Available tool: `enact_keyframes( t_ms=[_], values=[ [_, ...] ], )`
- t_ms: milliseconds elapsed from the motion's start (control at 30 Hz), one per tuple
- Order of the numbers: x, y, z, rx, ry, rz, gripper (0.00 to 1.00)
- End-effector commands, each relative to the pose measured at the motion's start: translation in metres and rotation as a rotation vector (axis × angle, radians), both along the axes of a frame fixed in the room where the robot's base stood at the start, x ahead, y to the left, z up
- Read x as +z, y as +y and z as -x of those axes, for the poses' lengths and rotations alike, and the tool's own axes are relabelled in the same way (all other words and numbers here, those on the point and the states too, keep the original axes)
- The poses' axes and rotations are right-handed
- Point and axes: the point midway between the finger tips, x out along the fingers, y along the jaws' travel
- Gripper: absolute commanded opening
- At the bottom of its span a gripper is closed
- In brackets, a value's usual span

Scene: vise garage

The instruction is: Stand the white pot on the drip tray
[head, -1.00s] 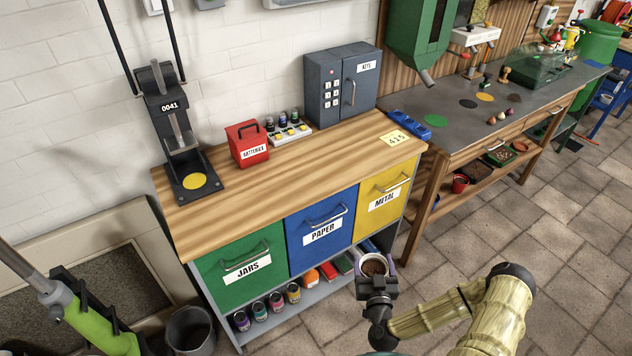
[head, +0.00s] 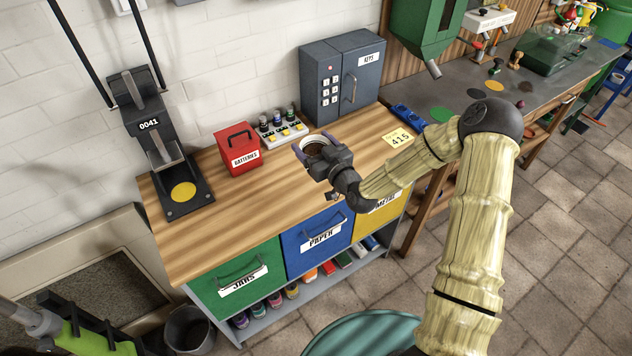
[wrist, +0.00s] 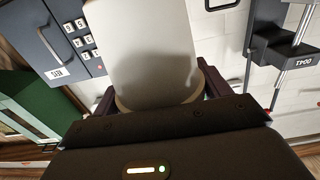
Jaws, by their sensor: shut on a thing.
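The pot's underside is hidden in the head view. I cannot make out a drip tray for certain in either view.
On the wooden countertop (head: 225,215) stand a red batteries box (head: 239,150), a rack of small bottles (head: 283,128), the grey keys safe (head: 342,75) and a black press (head: 160,140). A blue holder (head: 408,115) lies at the right. The countertop's left middle is clear.

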Motion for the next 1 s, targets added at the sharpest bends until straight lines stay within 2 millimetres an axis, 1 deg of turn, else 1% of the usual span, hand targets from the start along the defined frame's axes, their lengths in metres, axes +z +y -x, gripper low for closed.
enact_keyframes(
  t_ms=[167, 333, 467, 700, 800, 1000],
  values=[
    [0.0, 0.004, 0.001, 0.006, 0.001, -0.001, 0.49],
    [-0.003, 0.003, 0.001, 0.004, 0.001, -0.002, 0.49],
    [-0.017, 0.001, 0.0, 0.0, 0.004, -0.003, 0.49],
    [-0.052, 0.0, 0.0, -0.002, 0.003, -0.002, 0.49],
    [-0.058, 0.0, 0.0, -0.001, 0.0, -0.001, 0.49],
    [-0.059, -0.001, 0.0, -0.001, -0.002, -0.001, 0.49]
  ],
)
